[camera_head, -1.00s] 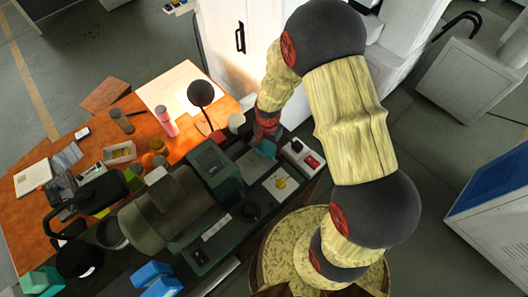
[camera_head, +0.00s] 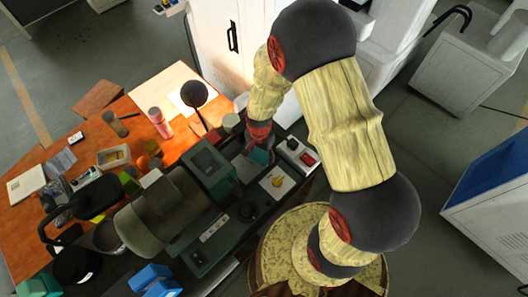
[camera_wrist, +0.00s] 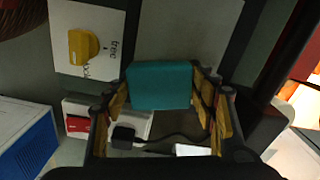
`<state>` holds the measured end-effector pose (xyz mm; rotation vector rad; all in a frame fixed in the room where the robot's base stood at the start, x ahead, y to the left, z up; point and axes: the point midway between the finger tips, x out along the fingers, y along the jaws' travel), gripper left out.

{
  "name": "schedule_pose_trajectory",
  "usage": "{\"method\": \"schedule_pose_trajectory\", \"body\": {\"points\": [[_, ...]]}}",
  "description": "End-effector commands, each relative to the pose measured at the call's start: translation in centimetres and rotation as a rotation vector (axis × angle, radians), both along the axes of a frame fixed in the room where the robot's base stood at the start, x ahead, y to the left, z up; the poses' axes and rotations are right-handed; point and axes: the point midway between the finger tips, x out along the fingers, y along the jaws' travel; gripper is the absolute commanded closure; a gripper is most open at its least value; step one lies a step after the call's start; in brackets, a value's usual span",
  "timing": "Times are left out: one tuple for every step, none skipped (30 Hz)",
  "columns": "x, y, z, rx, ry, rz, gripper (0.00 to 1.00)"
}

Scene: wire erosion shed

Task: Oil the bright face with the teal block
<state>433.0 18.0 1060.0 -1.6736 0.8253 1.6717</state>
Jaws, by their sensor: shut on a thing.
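The teal block (camera_wrist: 160,86) is held between the fingers of my gripper (camera_wrist: 163,98) in the wrist view. In the head view my gripper (camera_head: 260,143) reaches down at the machine's far end, and part of the teal block (camera_head: 260,156) shows below it. A smooth grey face (camera_wrist: 190,32) lies just beyond the block in the wrist view and may be the bright face. It also shows as a grey patch (camera_head: 247,170) beside the block in the head view. I cannot tell whether block and face touch.
A white card with a yellow knob (camera_head: 277,181) lies beside the block. A white box with a red switch (camera_head: 308,158) stands close to the right. The green machine housing (camera_head: 212,168) is to the left. A lamp (camera_head: 194,94) and a pink bottle (camera_head: 160,123) stand on the orange table.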

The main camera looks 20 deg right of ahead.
Motion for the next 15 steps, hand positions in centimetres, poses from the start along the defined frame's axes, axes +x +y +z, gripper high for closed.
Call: {"method": "schedule_pose_trajectory", "body": {"points": [[-0.1, 0.3, 0.0, 0.0, 0.0, 0.001, 0.64], [-0.1, 0.3, 0.0, 0.0, 0.0, 0.0, 0.64], [-0.1, 0.4, 0.0, 0.0, 0.0, -0.001, 0.64], [-0.2, 0.4, 0.0, 0.0, 0.0, -0.001, 0.64], [-0.2, 0.5, 0.0, 0.0, 0.0, -0.001, 0.64], [-0.2, 0.6, 0.0, 0.0, 0.0, -0.001, 0.64], [-0.3, 0.7, 0.0, 0.0, 0.0, 0.0, 0.64], [-0.3, 0.9, -0.1, 0.0, 0.0, 0.0, 0.64], [-0.4, 1.2, -0.1, 0.0, 0.0, 0.002, 0.64], [-0.5, 1.4, -0.1, 0.0, 0.0, 0.002, 0.64], [-0.6, 1.6, -0.1, 0.0, 0.0, 0.002, 0.64], [-0.8, 1.9, -0.1, 0.0, 0.0, 0.001, 0.64], [-0.9, 2.1, -0.1, 0.0, 0.0, 0.001, 0.64], [-1.0, 2.3, -0.2, 0.0, 0.0, 0.002, 0.64], [-1.1, 2.6, -0.2, -0.001, 0.001, 0.003, 0.64]]}}
